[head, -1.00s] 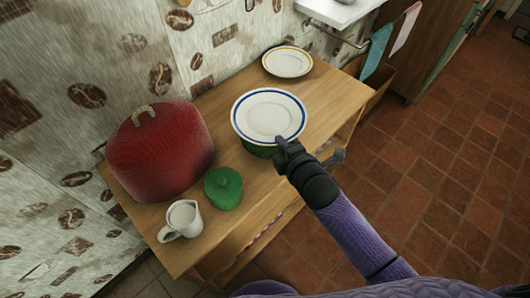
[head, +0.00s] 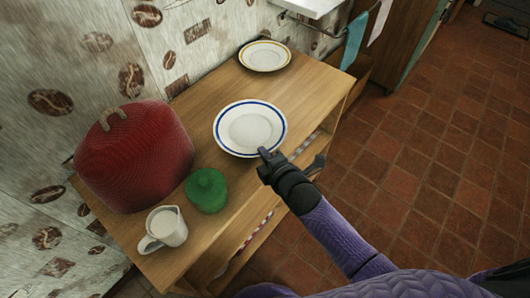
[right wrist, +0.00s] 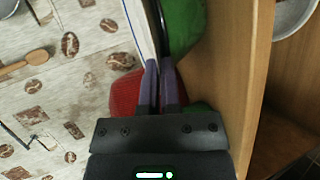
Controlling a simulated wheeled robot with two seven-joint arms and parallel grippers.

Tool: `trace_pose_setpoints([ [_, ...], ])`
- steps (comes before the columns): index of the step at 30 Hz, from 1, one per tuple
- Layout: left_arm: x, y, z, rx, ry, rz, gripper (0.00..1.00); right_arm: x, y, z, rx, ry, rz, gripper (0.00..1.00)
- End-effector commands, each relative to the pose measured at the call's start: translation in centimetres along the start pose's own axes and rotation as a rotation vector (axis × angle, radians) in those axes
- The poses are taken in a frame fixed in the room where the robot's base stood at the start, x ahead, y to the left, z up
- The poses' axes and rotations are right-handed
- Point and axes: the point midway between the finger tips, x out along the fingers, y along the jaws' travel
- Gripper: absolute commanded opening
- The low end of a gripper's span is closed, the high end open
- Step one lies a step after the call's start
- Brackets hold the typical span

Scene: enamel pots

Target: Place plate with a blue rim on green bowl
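The white plate with a blue rim (head: 250,128) is held over the table, roughly level in the head view. My right gripper (head: 267,157) is at its near edge. In the right wrist view my right gripper (right wrist: 161,70) has its fingers close together on the rim of the plate (right wrist: 149,28), seen edge-on. The green bowl (right wrist: 187,25) is beside the plate's underside in that view; I cannot tell whether they touch. In the head view the plate hides the bowl. My left gripper is not in view.
Bare tabletop lies between the two plates.

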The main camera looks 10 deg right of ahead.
Motion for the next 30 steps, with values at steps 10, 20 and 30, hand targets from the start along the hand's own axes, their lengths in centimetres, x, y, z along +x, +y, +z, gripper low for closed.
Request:
trace_pose_setpoints([
  [10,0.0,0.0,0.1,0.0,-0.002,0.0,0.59,0.0,-0.1,0.0,0.0,-0.001,-0.004,0.38],
  [20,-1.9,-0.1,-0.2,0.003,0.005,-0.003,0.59,-2.0,1.4,0.1,-0.002,-0.002,-0.006,0.38],
  [30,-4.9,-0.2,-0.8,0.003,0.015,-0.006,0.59,-10.7,1.3,0.0,-0.001,-0.002,-0.006,0.38],
])
